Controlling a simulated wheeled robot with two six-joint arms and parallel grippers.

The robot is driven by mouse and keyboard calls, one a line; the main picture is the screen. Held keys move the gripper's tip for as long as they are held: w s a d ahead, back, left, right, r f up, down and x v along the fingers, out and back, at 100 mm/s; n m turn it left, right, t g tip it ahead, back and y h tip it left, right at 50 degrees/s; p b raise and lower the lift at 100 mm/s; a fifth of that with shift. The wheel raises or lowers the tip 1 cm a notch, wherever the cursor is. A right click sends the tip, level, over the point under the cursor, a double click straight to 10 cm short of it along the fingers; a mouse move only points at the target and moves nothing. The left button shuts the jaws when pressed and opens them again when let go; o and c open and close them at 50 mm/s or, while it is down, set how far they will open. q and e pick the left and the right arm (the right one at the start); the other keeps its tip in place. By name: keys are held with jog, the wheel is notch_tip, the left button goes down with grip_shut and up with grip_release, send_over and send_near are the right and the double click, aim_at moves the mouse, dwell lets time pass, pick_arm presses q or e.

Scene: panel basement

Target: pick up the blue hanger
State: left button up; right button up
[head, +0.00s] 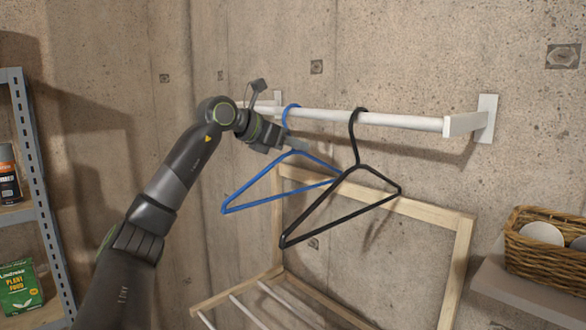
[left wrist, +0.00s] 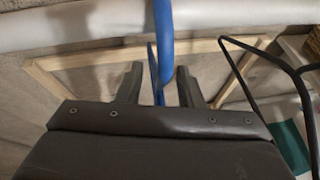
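The blue hanger (head: 280,195) hangs by its hook on the white rail (head: 400,119) on the wall. A black hanger (head: 340,217) hangs on the same rail just to its right and overlaps its right end in the head view. My left gripper (head: 290,141) is at the blue hanger's neck, below the rail. In the left wrist view the two fingers (left wrist: 159,88) are apart, with the blue hanger's neck (left wrist: 165,60) between them and a visible gap beside each finger. The gripper partly hides the neck in the head view. My right gripper is not in view.
A wooden frame rack (head: 450,260) stands below the hangers. A wicker basket (head: 545,262) sits on a shelf at the right. A metal shelf (head: 42,190) with a green plant food box (head: 20,287) is at the left. The concrete wall is close behind the rail.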

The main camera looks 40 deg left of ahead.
pick_arm(q)
grip_shut()
jog(key=shift+r, duration=0.2)
dwell(0.3)
